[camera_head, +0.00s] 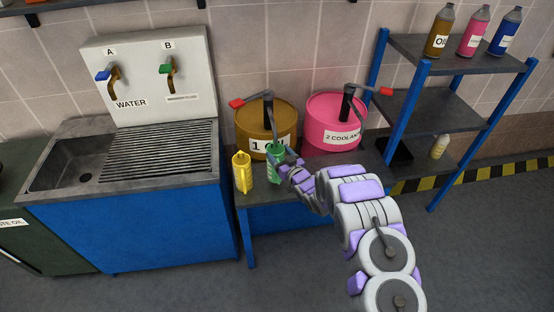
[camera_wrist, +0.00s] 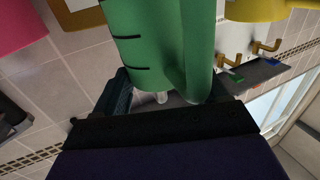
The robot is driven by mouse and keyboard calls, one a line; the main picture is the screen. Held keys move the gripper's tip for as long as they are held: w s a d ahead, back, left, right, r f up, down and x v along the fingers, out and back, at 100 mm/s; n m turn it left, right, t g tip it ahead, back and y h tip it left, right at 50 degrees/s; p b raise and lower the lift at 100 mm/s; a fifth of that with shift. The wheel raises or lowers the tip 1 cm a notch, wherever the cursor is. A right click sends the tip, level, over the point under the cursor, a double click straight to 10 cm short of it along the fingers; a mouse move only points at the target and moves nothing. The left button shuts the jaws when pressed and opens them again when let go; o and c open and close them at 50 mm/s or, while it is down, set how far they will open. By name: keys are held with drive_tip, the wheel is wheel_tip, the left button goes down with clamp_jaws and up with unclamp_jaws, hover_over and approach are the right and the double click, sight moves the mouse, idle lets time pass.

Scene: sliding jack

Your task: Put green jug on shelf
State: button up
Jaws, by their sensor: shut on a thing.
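The green jug (camera_head: 273,168) is at the front of the low bench, before the brown drum, under or near the drum's pump spout. I cannot tell whether its base touches the bench. My gripper (camera_head: 281,160) is shut on the jug from its right side. In the wrist view the jug (camera_wrist: 160,45) fills the space between the two fingers of my gripper (camera_wrist: 170,92), with dark marks on its side. The blue-framed shelf (camera_head: 412,101) stands at the right, with three grey boards. Part of its lowest board is hidden behind a blue post.
A yellow jug (camera_head: 242,175) stands left of the green one. The brown drum (camera_head: 256,115) and pink drum (camera_head: 325,112) stand behind. The middle board (camera_head: 440,112) is clear. A sink (camera_head: 75,165) is left.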

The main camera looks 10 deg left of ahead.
sight(281, 160)
drive_tip(key=shift+w+a, duration=0.3)
drive_tip(key=shift+w, duration=0.25)
drive_tip(key=shift+w+d, duration=0.25)
drive_tip(key=shift+w, duration=0.05)
drive_tip(key=shift+d+f, duration=0.15)
drive_tip(key=shift+d, duration=0.05)
wheel_tip(281, 160, down, 3)
drive_tip(key=shift+a+b, duration=0.15)
drive_tip(key=shift+b, duration=0.5)
drive_tip(key=shift+a, duration=0.4)
drive_tip(key=o, duration=1.1)
drive_tip(key=shift+d+f, duration=0.1)
drive_tip(key=o, duration=0.5)
drive_tip(key=shift+d, duration=0.3)
drive_tip(key=shift+c, duration=0.2)
drive_tip(key=shift+s+a, duration=0.1)
